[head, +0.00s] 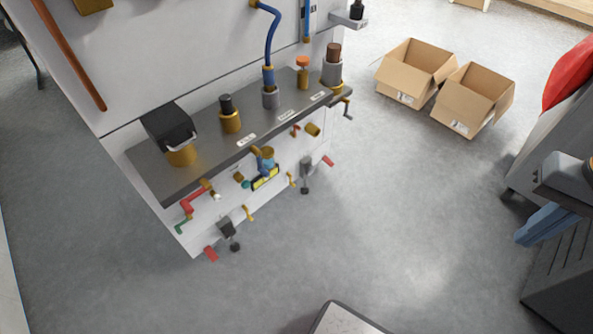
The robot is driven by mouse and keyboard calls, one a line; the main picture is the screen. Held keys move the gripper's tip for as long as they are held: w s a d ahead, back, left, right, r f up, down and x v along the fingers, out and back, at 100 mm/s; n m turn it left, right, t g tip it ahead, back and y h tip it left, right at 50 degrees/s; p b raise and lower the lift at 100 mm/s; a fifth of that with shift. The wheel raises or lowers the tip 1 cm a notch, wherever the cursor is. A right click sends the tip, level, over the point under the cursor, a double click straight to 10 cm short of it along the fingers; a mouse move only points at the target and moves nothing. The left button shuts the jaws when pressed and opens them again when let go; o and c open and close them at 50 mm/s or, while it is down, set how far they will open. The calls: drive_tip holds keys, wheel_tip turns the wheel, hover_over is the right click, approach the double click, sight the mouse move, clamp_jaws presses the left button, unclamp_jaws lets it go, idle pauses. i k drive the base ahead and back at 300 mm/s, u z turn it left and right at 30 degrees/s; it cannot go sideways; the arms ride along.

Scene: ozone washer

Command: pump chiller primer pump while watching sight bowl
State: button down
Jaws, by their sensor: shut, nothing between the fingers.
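A white washer cabinet (150,70) with a grey shelf (205,145) stands at the left and centre. On the shelf are several plunger-like fittings: a black-topped brass one (230,115), an orange-topped one (302,72) and a brown-topped grey one (332,66). The small labels are too small to read, so I cannot tell which is the chiller primer pump. A small brass and bluish fitting (266,160) below the shelf edge may be the sight bowl; no level can be made out. My gripper is not in view.
A black box-shaped fitting (168,125) and a blue hose (272,35) sit at the cabinet. Handles and valves stick out below the shelf, including a red pipe (192,200). Open cardboard boxes (410,70) lie behind. Grey equipment (565,250) stands right. The middle floor is clear.

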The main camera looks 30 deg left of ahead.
sight(246, 183)
drive_tip(key=z, duration=0.75)
drive_tip(key=i, duration=0.75)
drive_tip(key=u, duration=2.75)
